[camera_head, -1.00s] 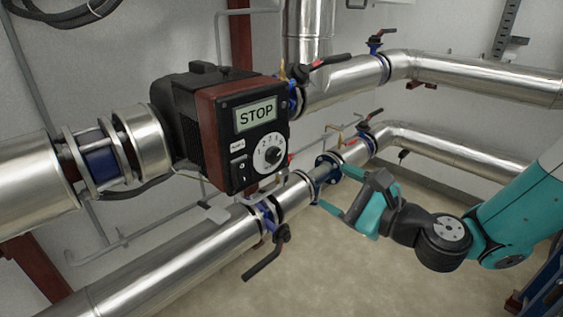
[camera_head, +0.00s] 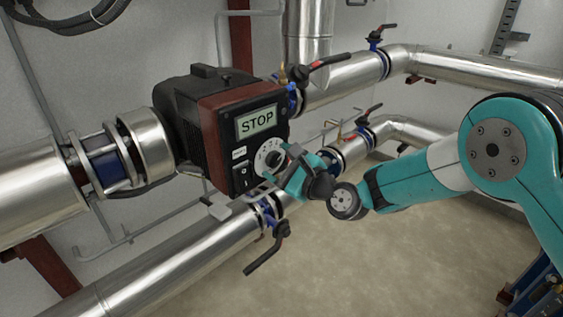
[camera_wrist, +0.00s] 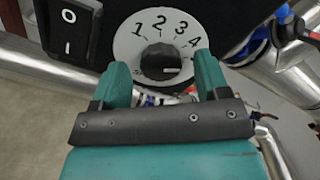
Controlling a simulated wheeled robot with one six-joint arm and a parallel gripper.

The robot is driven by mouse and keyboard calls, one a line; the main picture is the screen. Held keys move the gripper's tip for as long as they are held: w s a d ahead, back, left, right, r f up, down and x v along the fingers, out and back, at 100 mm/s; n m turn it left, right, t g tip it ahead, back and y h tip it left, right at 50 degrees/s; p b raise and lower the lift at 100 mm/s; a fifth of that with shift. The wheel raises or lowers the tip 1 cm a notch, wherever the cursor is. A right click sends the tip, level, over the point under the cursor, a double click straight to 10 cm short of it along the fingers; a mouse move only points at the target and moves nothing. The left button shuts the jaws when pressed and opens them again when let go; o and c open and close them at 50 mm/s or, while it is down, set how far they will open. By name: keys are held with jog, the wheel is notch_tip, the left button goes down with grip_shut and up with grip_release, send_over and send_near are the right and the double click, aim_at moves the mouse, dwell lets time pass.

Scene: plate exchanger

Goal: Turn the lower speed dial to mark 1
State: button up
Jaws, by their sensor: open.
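The speed dial is a white disc (camera_head: 262,160) with a black knob, low on the front of the dark pump control box (camera_head: 215,130). In the wrist view the dial (camera_wrist: 128,45) shows marks 1 to 4 over the top, and the black knob (camera_wrist: 158,57) bears a short white line at its lower right. In the head view my gripper (camera_head: 285,172) covers the dial's right side.
A display (camera_head: 256,122) above the dial reads STOP. A black rocker switch (camera_wrist: 68,30) sits left of the dial. Silver pipes with blue flanges run behind and below, with a black-handled valve (camera_head: 268,250) under the box.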

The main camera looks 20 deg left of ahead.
jog(key=c, duration=0.9)
jog(key=shift+c, duration=0.2)
